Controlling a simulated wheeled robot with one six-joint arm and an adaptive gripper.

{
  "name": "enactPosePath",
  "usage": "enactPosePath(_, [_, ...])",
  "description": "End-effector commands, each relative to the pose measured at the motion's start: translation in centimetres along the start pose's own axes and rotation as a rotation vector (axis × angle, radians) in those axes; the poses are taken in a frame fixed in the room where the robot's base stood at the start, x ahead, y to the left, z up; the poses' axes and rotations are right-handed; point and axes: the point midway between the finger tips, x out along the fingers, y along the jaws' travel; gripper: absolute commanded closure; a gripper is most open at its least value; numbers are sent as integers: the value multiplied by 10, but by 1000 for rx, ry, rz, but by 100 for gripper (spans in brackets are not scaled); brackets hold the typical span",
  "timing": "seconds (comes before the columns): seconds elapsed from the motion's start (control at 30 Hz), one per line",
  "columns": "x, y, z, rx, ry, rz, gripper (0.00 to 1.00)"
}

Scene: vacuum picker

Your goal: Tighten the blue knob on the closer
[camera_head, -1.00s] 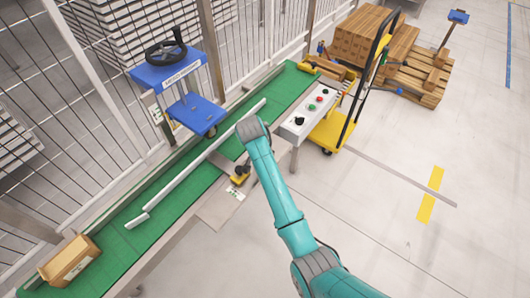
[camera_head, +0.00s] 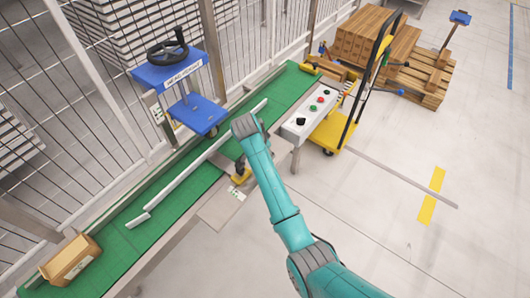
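A blue machine (camera_head: 168,73) with a black handwheel (camera_head: 167,50) and a white label on its front stands over the green conveyor at the upper left. A lower blue plate (camera_head: 198,115) sits beneath it, above the belt. I cannot tell whether this machine is the closer, and no separate blue knob can be made out. My teal arm reaches up from the bottom right, with its grey joint to the right of the machine. My gripper does not show.
A green conveyor (camera_head: 188,200) with a pale rail runs diagonally. A cardboard box (camera_head: 70,262) sits at its near end. The right floor is mostly clear.

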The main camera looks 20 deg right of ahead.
Motion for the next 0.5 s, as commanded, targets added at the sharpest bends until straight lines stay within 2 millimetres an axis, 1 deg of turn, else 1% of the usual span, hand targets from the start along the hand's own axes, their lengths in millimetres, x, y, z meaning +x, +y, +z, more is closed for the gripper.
enactPosePath(0.03, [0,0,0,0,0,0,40])
enactPosePath(0.07, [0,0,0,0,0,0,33])
enactPosePath(0.37, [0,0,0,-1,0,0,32])
enactPosePath(0.5, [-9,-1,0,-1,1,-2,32])
